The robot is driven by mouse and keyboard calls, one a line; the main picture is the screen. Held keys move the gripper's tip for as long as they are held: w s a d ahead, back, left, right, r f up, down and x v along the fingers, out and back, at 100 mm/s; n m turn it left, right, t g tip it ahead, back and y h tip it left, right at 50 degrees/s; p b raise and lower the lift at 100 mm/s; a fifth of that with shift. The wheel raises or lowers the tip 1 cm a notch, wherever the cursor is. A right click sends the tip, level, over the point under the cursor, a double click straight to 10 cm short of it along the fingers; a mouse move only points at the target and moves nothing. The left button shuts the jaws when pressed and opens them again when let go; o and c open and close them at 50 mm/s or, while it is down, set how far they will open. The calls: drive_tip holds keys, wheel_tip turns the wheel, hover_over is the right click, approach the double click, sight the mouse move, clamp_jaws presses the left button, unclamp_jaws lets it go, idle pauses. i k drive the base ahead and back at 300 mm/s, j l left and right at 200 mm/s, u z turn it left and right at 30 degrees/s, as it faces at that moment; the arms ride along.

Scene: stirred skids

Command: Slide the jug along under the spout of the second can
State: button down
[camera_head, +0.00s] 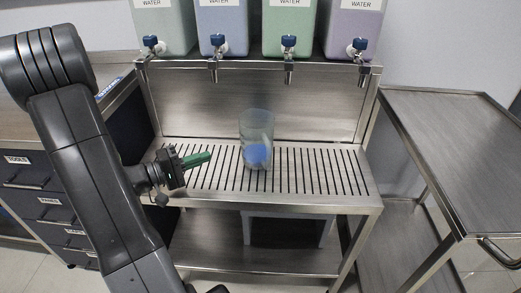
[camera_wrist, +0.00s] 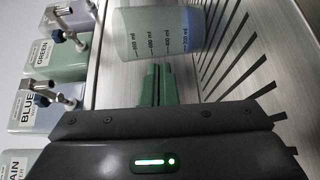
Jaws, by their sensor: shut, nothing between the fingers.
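The jug (camera_head: 257,130) is a clear, graduated vessel with a blue patch low on it, standing upright on the slatted tray between the second and third spouts from the left. It also shows in the wrist view (camera_wrist: 160,35), just beyond my fingertips. The second can from the left (camera_head: 222,25) is pale blue; its spout (camera_head: 213,70) points down, to the left of the jug. My gripper (camera_head: 208,157) has green fingers, shut and empty, pointing at the jug from its left. A gap shows between fingertips and jug in the head view. The fingers also show in the wrist view (camera_wrist: 155,72).
A pale green can (camera_head: 163,28), a green can (camera_head: 289,28) and a purple can (camera_head: 353,30) share the shelf. The slatted tray (camera_head: 320,180) is clear right of the jug. A side table (camera_head: 455,140) stands at right, drawers (camera_head: 35,178) at left.

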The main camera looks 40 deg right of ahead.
sight(256, 126)
drive_tip(key=i+j+z, duration=0.15)
drive_tip(key=z, duration=0.3)
drive_tip(key=i+j+z, duration=0.15)
drive_tip(key=z, duration=0.25)
drive_tip(key=j, duration=0.1)
